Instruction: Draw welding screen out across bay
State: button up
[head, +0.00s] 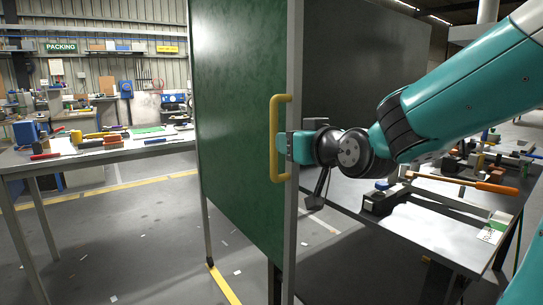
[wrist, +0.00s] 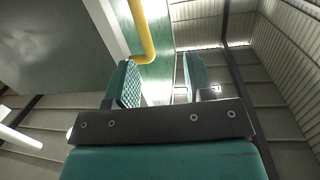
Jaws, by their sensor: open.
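The welding screen (head: 237,110) is a tall dark green panel with a grey metal edge post, standing upright on legs in the middle of the head view. A yellow D-shaped handle (head: 274,110) is fixed near its edge. My gripper (head: 285,146) is level with the handle's middle, coming from the right across the post. In the wrist view my gripper (wrist: 162,76) is open, with one teal padded finger on each side. The handle (wrist: 147,32) shows just past the fingertips, nearer the left finger. I cannot tell whether it lies between the fingers. Nothing is held.
A workbench (head: 95,150) with tools stands at the left. Another bench (head: 430,232) with clamps and an orange-handled tool stands at the right below my arm. Yellow lines mark the grey floor (head: 130,240), open between the left bench and the screen.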

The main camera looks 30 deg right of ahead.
jog(key=d+t+h, duration=0.1)
jog(key=d+h, duration=0.1)
jog(key=d, duration=0.1)
jog(key=p, duration=1.1)
send_near(276, 127)
jog(key=w, duration=0.1)
jog(key=shift+m, duration=0.4)
jog(key=w+p, duration=0.2)
jog(key=w, duration=0.1)
jog(key=w+d+p, duration=0.1)
jog(key=w+p, duration=0.2)
jog(key=w, duration=0.1)
jog(key=w+d+p, duration=0.1)
jog(key=w+p, duration=0.2)
jog(key=shift+w+r, duration=0.15)
jog(key=shift+r, duration=0.2)
jog(key=shift+w+d+f+p, duration=0.2)
jog(key=shift+w+f+p, duration=0.05)
jog(key=shift+w+p, duration=0.4)
grip_shut()
